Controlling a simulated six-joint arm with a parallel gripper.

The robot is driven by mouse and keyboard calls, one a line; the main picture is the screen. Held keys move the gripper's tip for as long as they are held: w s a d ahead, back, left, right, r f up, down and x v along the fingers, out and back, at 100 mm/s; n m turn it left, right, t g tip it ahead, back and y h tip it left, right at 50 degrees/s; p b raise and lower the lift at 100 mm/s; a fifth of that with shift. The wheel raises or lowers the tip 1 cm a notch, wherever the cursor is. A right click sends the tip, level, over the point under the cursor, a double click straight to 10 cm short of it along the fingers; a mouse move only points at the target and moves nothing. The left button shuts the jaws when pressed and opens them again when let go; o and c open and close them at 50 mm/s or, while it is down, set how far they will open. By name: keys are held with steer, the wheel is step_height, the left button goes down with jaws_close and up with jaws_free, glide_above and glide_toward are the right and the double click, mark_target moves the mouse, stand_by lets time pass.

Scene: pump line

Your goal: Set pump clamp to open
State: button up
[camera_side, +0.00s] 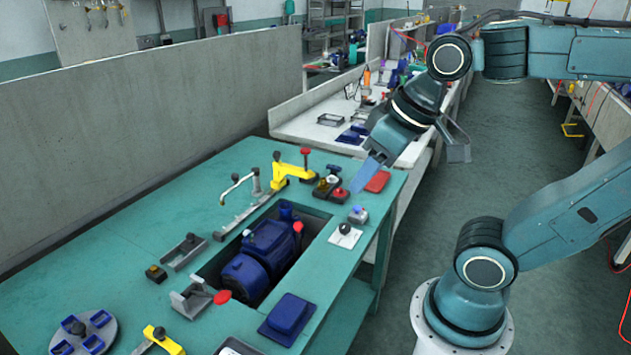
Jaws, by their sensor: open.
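A dark blue pump (262,262) lies in a rectangular recess in the green bench. A second yellow clamp (163,341) is partly cut off at the bottom edge. A grey bracket (190,301) with a red knob sits at the near left of the recess. I cannot tell which of these is the pump clamp, or its state. My gripper (363,177) is open and empty above the bench's right side, right of the far yellow clamp and apart from it.
A red block (377,181) and a cluster of red and black knobs (328,187) sit near my gripper. A round grey fixture (82,333) is at lower left.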

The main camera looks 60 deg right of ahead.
steer(key=w+d+m+g, duration=0.1)
steer(key=w+d+m, duration=0.15)
steer(key=w, duration=0.45)
steer(key=m+g, duration=0.4)
steer(key=m, duration=0.2)
glide_above(298, 222)
step_height(298, 222, down, 16)
steer(key=shift+r, duration=0.15)
steer(key=shift+f, duration=6.9)
jaws_close()
